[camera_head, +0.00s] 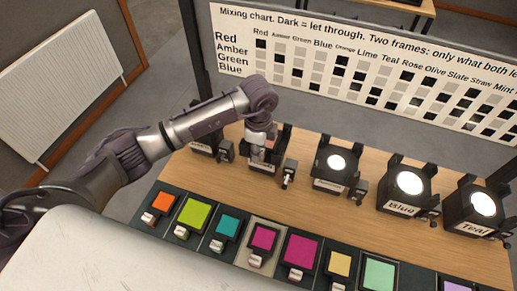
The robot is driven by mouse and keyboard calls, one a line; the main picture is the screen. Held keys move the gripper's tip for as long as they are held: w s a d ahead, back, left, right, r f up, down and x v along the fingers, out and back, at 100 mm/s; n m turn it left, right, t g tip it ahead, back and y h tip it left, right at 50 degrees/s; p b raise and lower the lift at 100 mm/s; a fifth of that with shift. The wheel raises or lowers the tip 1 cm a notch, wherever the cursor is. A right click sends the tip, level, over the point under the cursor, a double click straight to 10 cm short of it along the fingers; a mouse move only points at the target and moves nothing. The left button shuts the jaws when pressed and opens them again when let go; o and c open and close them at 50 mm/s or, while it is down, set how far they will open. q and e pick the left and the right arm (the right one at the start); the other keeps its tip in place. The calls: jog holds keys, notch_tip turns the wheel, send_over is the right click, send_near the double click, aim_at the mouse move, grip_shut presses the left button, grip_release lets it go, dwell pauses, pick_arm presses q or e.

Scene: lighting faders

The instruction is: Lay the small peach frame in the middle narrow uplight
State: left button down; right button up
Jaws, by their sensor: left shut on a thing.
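My left gripper (261,146) points down over the second uplight from the left (255,163), at or just above its top. It is shut on a small pinkish piece, which I take for the peach frame (269,153); the gripper and the lamp's parts hide most of it. I cannot tell whether the frame touches the lamp. The third uplight (319,183) has a bright white face. The leftmost uplight (204,147) is partly behind my arm. My right gripper is not in view.
Larger lit uplights labelled Blue (400,208) and Teal (470,227) stand to the right. Coloured frames lie in a dark rack (186,212) along the table's near edge. A mixing chart (350,60) stands behind. Bare wood (330,222) lies between lamps and rack.

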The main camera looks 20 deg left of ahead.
pick_arm(q)
jog(key=shift+f, duration=0.15)
jog(key=c, duration=0.9)
grip_release()
notch_tip(320, 180, up, 19)
jog(key=p, duration=0.5)
